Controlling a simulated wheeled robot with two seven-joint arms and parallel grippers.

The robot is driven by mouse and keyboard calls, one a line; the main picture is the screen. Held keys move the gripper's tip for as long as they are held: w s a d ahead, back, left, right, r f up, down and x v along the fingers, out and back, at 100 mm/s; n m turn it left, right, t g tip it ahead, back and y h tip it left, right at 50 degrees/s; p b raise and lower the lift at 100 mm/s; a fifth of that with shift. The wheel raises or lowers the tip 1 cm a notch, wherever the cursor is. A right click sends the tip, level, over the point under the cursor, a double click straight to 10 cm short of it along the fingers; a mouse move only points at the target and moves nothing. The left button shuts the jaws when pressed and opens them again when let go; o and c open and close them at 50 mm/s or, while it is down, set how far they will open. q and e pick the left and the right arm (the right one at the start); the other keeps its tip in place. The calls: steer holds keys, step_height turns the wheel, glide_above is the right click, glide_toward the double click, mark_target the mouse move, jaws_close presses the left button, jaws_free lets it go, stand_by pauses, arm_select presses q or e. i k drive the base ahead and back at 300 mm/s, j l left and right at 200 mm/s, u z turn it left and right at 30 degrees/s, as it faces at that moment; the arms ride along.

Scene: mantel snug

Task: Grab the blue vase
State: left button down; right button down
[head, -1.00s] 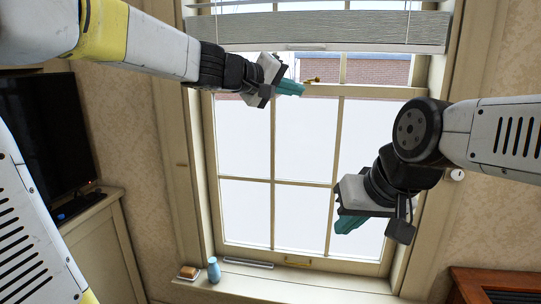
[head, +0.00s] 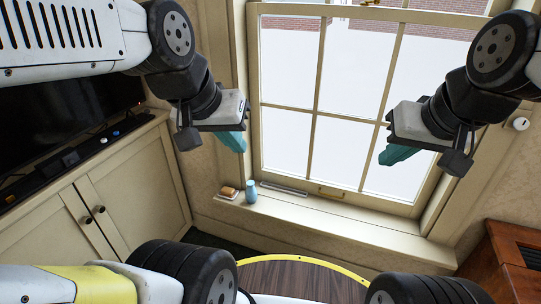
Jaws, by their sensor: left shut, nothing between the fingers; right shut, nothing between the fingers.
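The blue vase (head: 251,191) stands upright on the window sill (head: 330,222), near its left end. My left gripper (head: 236,142) is shut and empty, with teal fingers, above and a little left of the vase in the picture and apart from it. My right gripper (head: 396,155) is shut and empty, in front of the right part of the window, well to the right of the vase. Nothing hides the vase.
A small brown and white item (head: 228,193) sits on the sill just left of the vase. A cream cabinet (head: 135,180) with a dark television (head: 70,110) stands at left. A dark wooden cabinet (head: 497,262) is at lower right.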

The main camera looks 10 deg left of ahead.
mark_target(251, 195)
steer(key=i+u, duration=0.3)
steer(key=u, duration=0.15)
steer(key=i+l+u, duration=0.15)
steer(key=i+u, duration=0.15)
steer(key=u, duration=0.15)
steer(key=i+l+u, duration=0.2)
steer(key=u, duration=0.25)
steer(key=i+l, duration=0.05)
